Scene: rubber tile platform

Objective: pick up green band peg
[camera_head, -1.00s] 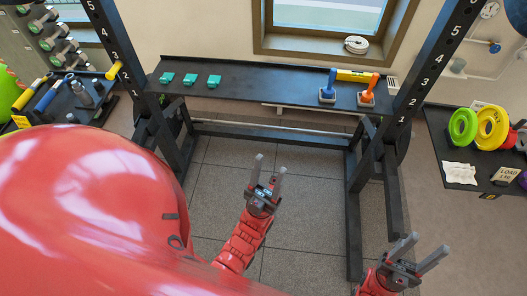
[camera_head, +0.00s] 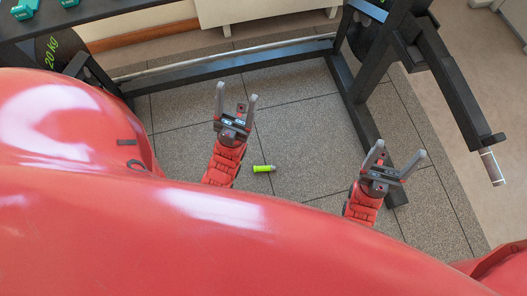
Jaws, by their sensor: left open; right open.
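The green band peg (camera_head: 264,169) is a small bright yellow-green cylinder with a greyish end at its right. It lies on its side on the grey tile floor, just right of my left forearm. My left gripper (camera_head: 236,96) is open and empty, its fingers pointing up the picture, above and left of the peg. My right gripper (camera_head: 401,150) is open and empty, well to the right of the peg. Neither gripper touches the peg.
A black shelf with teal dumbbells (camera_head: 25,8) is at top left.

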